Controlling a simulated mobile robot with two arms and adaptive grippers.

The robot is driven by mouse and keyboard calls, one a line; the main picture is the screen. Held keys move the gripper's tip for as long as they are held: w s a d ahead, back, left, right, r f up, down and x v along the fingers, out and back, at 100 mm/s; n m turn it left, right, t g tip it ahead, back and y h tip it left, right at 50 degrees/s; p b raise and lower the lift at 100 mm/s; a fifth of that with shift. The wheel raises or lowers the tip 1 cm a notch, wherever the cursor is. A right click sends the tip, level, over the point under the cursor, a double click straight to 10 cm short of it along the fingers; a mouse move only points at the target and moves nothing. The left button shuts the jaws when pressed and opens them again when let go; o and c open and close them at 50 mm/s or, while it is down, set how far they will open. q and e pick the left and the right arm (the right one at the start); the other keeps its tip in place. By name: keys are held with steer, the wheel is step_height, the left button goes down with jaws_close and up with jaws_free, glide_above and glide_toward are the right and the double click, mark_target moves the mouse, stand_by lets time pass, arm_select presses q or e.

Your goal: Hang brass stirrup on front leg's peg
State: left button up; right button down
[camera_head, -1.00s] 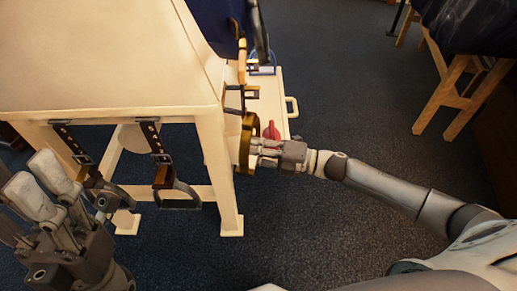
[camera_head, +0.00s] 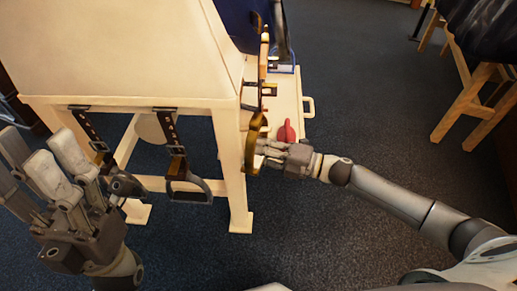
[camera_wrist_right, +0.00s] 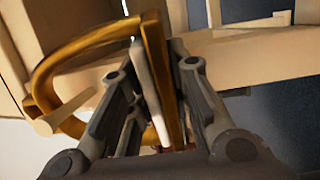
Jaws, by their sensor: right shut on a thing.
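The brass stirrup (camera_head: 252,145) is upright beside the front leg (camera_head: 231,165) of the pale wooden stand. My right gripper (camera_head: 264,152) is shut on its near side. In the right wrist view the stirrup (camera_wrist_right: 153,75) is between the gripper's fingers (camera_wrist_right: 160,85). Its curved loop extends left around a pale wooden peg (camera_wrist_right: 66,112). The peg appears to pass through the loop, with its end overlapping the curved bar; I cannot tell whether they touch. My left gripper (camera_head: 45,160) is open and empty at the left, in front of the stand.
Two dark straps with buckles hang under the stand's top (camera_head: 130,70); the right one carries a dark stirrup (camera_head: 190,188). A pale tray (camera_head: 290,95) with a red item (camera_head: 286,132) lies behind the right gripper. A wooden trestle (camera_head: 485,95) stands at the right. Dark carpet between is clear.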

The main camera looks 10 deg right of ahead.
steer(key=shift+f, duration=0.1)
steer(key=c, duration=1.3)
jaws_free()
steer(key=shift+o, duration=0.2)
steer(key=v, duration=1.2)
